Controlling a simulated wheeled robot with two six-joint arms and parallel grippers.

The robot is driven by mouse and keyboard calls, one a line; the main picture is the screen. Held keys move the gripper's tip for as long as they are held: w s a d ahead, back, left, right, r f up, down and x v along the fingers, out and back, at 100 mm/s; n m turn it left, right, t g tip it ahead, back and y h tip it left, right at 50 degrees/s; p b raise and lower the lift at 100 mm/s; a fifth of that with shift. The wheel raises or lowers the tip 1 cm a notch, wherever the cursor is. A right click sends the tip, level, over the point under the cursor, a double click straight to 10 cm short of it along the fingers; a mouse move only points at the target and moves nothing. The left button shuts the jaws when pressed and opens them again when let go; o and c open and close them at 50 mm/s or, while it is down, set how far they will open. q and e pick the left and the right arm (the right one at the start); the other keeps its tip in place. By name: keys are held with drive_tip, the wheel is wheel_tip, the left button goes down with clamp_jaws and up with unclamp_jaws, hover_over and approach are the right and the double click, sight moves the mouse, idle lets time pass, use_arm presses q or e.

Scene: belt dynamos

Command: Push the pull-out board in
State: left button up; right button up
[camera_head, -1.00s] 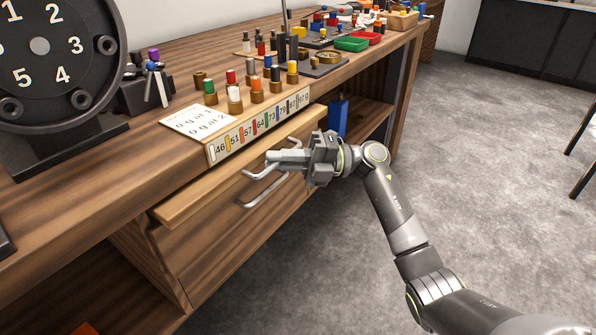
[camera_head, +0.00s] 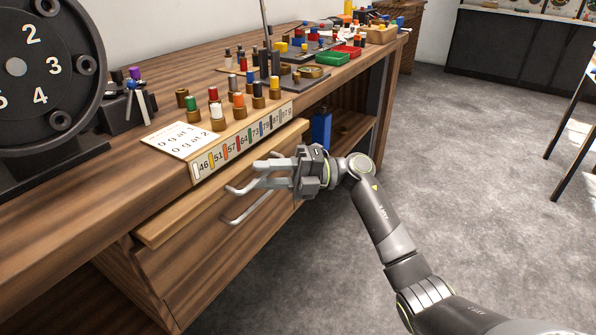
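The pull-out board (camera_head: 165,228) is a light wooden slab sticking out from under the desk top, above a brown drawer front. A grey bar handle (camera_head: 236,190) shows at the front of the board, partly hidden by my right gripper. My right gripper (camera_head: 259,173) is at this handle, with its fingers pointing left and spread apart. I cannot tell whether the fingers touch the handle or the board. My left gripper is out of view.
A second handle (camera_head: 245,210) sits lower, on the drawer front (camera_head: 205,255). The desk top holds a number strip (camera_head: 240,140), coloured pegs, a large numbered dial (camera_head: 45,75) and trays (camera_head: 332,59). A blue object (camera_head: 321,128) stands on the shelf.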

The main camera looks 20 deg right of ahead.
drive_tip(key=s+d+f, duration=0.1)
drive_tip(key=d+f, duration=0.1)
drive_tip(key=d, duration=1.4)
drive_tip(key=shift+d+f, duration=0.15)
drive_tip(key=shift+d, duration=0.1)
drive_tip(key=shift+s, duration=0.15)
